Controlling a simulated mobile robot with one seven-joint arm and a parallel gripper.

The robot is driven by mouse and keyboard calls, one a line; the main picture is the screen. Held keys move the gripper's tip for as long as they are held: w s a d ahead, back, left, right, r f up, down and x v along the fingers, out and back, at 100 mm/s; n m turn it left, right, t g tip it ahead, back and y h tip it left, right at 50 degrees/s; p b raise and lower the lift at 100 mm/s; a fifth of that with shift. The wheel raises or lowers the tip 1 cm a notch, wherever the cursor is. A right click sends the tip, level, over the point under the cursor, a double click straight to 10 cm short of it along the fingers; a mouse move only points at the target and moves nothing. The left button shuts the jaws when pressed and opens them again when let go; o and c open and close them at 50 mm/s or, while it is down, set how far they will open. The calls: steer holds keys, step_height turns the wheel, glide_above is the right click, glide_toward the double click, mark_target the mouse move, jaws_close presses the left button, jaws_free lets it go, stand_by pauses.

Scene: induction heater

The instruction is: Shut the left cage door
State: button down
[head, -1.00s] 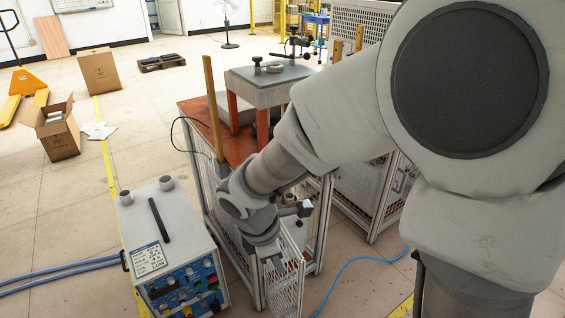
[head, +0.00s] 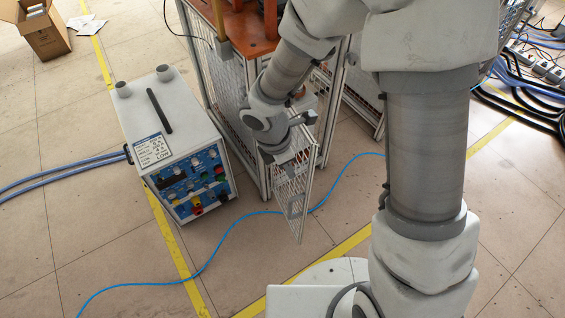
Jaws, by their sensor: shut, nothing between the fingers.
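The left cage door (head: 294,196) is a small wire-mesh panel in a pale metal frame at the front of the cage (head: 236,128). It stands ajar, its lower corner sticking out toward me over the floor. My gripper (head: 281,156) points down at the upper part of the door, at the cage's front opening. It is shut and holds nothing. My wrist hides part of the door's top and the opening, and I cannot tell whether the fingers touch the mesh.
A grey power unit (head: 172,140) with a blue control panel stands close to the left of the cage. A blue cable (head: 232,226) crosses the floor in front of and under the door. The cage's orange top (head: 240,33) is above. Floor is open in front.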

steer(key=d, duration=0.1)
steer(key=w+d, duration=0.1)
steer(key=d, duration=0.1)
steer(key=shift+w+r, duration=0.25)
steer(key=shift+d, duration=0.15)
